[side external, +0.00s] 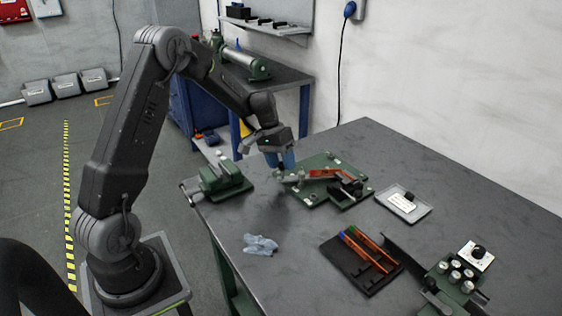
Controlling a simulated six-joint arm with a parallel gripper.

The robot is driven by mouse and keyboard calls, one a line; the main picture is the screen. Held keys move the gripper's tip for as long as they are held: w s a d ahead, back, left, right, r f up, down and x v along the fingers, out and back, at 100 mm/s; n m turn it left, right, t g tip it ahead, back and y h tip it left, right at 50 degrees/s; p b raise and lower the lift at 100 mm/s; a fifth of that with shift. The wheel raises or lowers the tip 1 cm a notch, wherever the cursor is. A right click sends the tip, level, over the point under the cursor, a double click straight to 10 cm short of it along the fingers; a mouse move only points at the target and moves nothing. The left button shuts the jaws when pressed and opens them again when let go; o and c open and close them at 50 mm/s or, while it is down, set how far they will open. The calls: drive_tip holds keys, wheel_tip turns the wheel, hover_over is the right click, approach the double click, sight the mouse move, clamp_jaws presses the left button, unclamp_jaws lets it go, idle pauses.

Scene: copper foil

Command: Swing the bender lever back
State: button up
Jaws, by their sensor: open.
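The bender is a green plate (318,193) on the bench with dark and metal parts on it. A copper-orange strip (326,173) lies across its back part. A short pale bar, which looks like the bender lever (292,179), points left from the middle of the plate. My gripper (281,166) points down at the plate's left edge, just above the lever's outer end. Its jaws are open; at this size I cannot tell whether they touch or straddle the lever. The fingers partly hide the plate's left corner.
A green vise (217,183) stands left of the bender. A crumpled pale cloth (260,245) lies at the front. A black tray (360,262) with coloured strips, a light tray (403,204) and a green knobbed fixture (455,280) are to the right. The middle front is free.

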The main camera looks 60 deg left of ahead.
clamp_jaws()
idle(0.4)
drive_tip(key=shift+a, duration=0.15)
drive_tip(key=shift+w+a+m+g, duration=0.3)
drive_tip(key=shift+w+a+m, duration=0.55)
drive_tip(key=shift+a, duration=0.2)
drive_tip(key=shift+w+a+m+g, duration=0.3)
drive_tip(key=shift+w+a+m, duration=0.6)
drive_tip(key=shift+a+m, duration=0.2)
drive_tip(key=shift+w+a+m+g, duration=0.3)
drive_tip(key=shift+w+a+m, duration=0.55)
drive_tip(key=shift+w, duration=0.25)
drive_tip(key=shift+w+a+m+g, duration=0.2)
drive_tip(key=shift+w+a+m, duration=0.2)
drive_tip(key=shift+w+m, duration=0.3)
drive_tip(key=shift+w+a+m+g, duration=0.2)
drive_tip(key=shift+w+a+m, duration=0.25)
drive_tip(key=shift+w, duration=0.35)
